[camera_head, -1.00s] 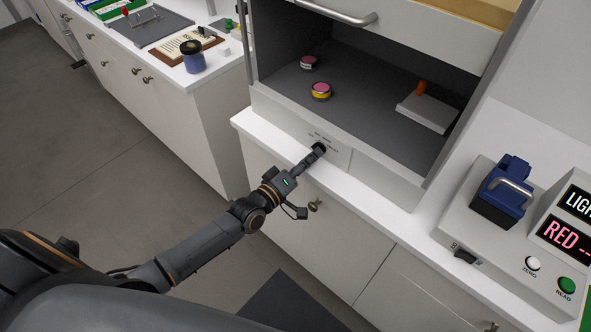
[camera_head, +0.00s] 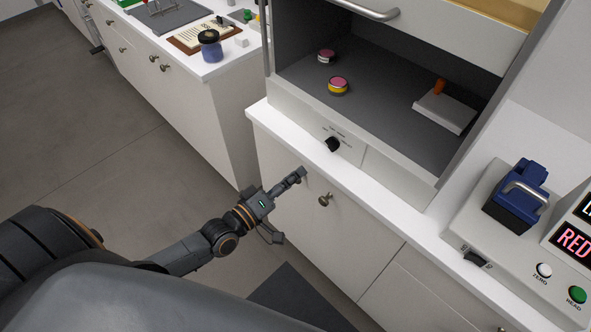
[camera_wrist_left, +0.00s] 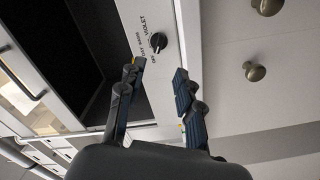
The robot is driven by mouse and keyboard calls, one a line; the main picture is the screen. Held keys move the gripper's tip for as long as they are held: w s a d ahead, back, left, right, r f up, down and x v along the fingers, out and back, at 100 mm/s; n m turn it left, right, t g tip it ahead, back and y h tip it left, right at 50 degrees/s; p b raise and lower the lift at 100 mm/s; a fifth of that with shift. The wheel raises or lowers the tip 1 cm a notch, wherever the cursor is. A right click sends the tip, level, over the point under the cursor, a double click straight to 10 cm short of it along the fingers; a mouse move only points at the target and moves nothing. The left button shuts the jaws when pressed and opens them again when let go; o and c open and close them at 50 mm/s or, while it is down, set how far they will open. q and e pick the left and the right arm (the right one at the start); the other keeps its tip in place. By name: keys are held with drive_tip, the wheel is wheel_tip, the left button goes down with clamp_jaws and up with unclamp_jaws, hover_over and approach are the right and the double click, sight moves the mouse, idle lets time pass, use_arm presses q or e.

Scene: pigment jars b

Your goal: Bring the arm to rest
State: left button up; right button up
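My left gripper (camera_head: 297,177) is in front of the white cabinet, below and to the left of the black knob (camera_head: 333,144) on the booth's front panel. It is clear of the knob. In the left wrist view the gripper (camera_wrist_left: 158,72) has its two dark fingers apart, with nothing between them. Beyond the fingertips the black knob (camera_wrist_left: 158,41) shows beside printed labels, one reading VIOLET. My right gripper is not in view.
The open booth holds two small pink-lidded jars, one yellow-banded (camera_head: 338,86), and a white block (camera_head: 445,110). A meter with a blue clamp (camera_head: 517,195) stands right. A blue jar (camera_head: 210,46) stands on the left counter. Cabinet knobs (camera_head: 325,199) protrude near my gripper.

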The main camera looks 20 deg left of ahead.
use_arm(q)
drive_tip(key=s+a+f+m+g+y, duration=0.2)
drive_tip(key=s+f+g, duration=0.15)
drive_tip(key=f, duration=0.75)
drive_tip(key=s+a+f+m+g+y, duration=0.15)
drive_tip(key=s+f, duration=0.35)
drive_tip(key=f, duration=0.6)
drive_tip(key=s+a+f+m+g+y, duration=0.1)
drive_tip(key=s+a+f+m+g, duration=0.2)
drive_tip(key=f, duration=0.8)
drive_tip(key=s+d+f+m+g, duration=0.1)
drive_tip(key=s+f+g, duration=0.1)
drive_tip(key=s+f, duration=0.3)
drive_tip(key=s+d+f+m+g+y+b, duration=0.1)
drive_tip(key=s+f+m+g, duration=0.1)
drive_tip(key=s, duration=1.1)
drive_tip(key=s+d+f+m+g, duration=0.1)
drive_tip(key=s+d+f+g, duration=0.1)
drive_tip(key=s+f+g, duration=0.2)
drive_tip(key=s+f, duration=0.3)
drive_tip(key=s, duration=0.2)
drive_tip(key=shift+s+f+y, duration=0.3)
drive_tip(key=shift+f+y, duration=0.05)
